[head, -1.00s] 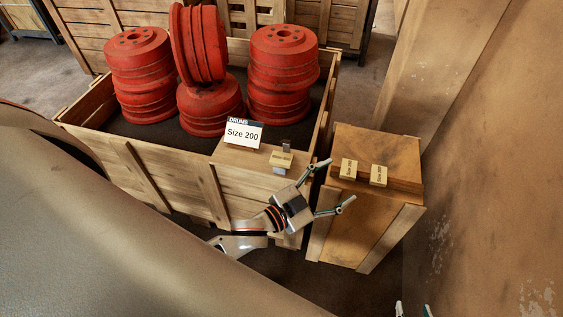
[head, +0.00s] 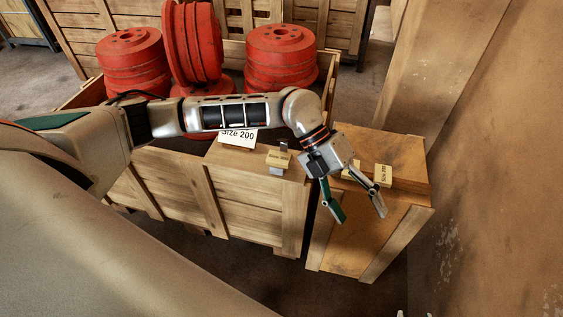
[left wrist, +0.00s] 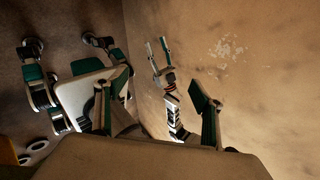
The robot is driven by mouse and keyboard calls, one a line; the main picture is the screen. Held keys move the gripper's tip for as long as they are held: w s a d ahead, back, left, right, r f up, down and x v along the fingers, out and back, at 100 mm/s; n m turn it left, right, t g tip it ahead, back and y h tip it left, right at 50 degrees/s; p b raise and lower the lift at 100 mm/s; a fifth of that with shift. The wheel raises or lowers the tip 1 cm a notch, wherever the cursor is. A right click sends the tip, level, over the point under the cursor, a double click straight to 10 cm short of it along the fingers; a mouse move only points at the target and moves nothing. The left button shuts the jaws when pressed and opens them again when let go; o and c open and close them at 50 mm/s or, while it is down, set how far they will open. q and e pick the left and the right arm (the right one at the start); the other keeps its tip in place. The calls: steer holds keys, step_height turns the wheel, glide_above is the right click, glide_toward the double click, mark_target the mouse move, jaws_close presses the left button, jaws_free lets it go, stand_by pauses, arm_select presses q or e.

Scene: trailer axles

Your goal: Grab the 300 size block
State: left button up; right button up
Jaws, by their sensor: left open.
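Three small yellowish labelled blocks are in the head view. One block (head: 383,175) lies on the wooden crate at right; another (head: 347,173) beside it is partly hidden by my left gripper. A third (head: 278,160) sits on the ledge of the drum crate. The block numbers are too small to read surely, so I cannot tell which is size 300. My left gripper (head: 362,217) is open and empty, fingers pointing down over the right crate, near the two blocks. My right gripper shows in the left wrist view (left wrist: 158,46), its fingers apart and empty.
The drum crate (head: 235,190) holds several red drums (head: 281,55) and bears a "Size 200" sign (head: 238,137), partly covered by my left arm. The smaller wooden crate (head: 365,235) stands close to its right. A brown wall (head: 490,170) bounds the right side.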

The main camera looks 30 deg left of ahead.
arm_select(q)
steer(key=w+a+f+n+t+y+b, duration=0.1)
steer(key=w+a+y, duration=0.25)
steer(key=a, duration=0.45)
steer(key=w+a+f+t+y+b, duration=0.1)
steer(key=w+a+f+y, duration=0.2)
steer(key=a, duration=0.5)
step_height(320, 180, up, 3)
steer(key=n+t+y, duration=0.1)
steer(key=n+y, duration=0.1)
steer(key=y, duration=0.1)
glide_above(278, 159)
steer(key=shift+s+r, duration=0.2)
steer(key=shift+s, duration=0.1)
steer(key=shift+a+f, duration=0.2)
steer(key=f, duration=0.3)
steer(key=f+b, duration=0.1)
steer(key=f, duration=0.3)
steer(key=shift+w+d+f, duration=0.1)
steer(key=shift+w+d, duration=0.1)
steer(key=c, duration=1.1)
